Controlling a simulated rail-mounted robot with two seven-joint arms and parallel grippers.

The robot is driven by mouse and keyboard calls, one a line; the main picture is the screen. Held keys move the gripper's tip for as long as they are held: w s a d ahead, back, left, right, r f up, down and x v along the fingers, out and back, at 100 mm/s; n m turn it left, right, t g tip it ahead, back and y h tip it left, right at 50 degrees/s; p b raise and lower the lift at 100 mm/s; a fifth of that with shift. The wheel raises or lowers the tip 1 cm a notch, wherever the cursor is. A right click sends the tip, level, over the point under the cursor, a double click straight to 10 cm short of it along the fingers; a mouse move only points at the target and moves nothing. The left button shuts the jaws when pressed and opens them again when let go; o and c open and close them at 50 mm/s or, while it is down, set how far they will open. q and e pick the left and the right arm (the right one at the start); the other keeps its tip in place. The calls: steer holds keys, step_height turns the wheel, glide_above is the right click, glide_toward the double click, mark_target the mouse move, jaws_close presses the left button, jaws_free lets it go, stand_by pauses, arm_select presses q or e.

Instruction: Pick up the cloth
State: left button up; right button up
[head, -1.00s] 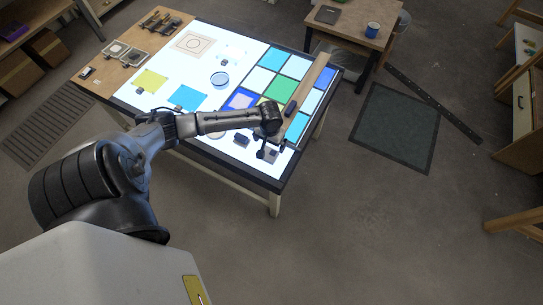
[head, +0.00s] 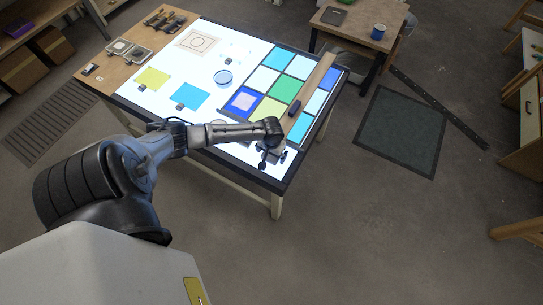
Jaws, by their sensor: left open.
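A small pale pinkish square (head: 243,101), which looks like the cloth, lies flat on a blue pane of the glass panel on the light table. I cannot be sure that it is cloth. My left gripper (head: 268,158) is open, over the table's near right part, below and to the right of that square and apart from it. Its fingers point down, and their height above the table is hard to tell. My left forearm hides part of the table's near side. My right gripper is not in view.
The light table (head: 150,103) holds a yellow sheet (head: 153,77), a blue sheet (head: 190,96) and a round dish (head: 223,77). A wooden bar (head: 312,95) lies across the coloured panes, with a dark block (head: 293,109) on it. A side table (head: 357,26) stands behind.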

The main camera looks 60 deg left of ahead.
arm_select(q)
steer(key=shift+c, duration=0.8)
steer(key=c, duration=0.8)
steer(key=shift+r, duration=0.45)
steer(key=r, duration=0.1)
steer(key=r+p, duration=0.2)
steer(key=r, duration=0.1)
steer(key=shift+w+d, duration=0.1)
steer(key=shift+d, duration=0.15)
steer(key=w+d+r, duration=0.1)
steer(key=d+r, duration=0.1)
steer(key=d, duration=0.1)
steer(key=w+d+r+p, duration=0.1)
steer(key=d+r, duration=0.1)
steer(key=d, duration=0.2)
steer(key=w+d+r, duration=0.1)
steer(key=d+r, duration=0.1)
steer(key=d, duration=0.1)
steer(key=shift+w+d+r+p, duration=0.1)
steer(key=shift+w+d+p, duration=0.2)
steer(key=shift+p, duration=0.1)
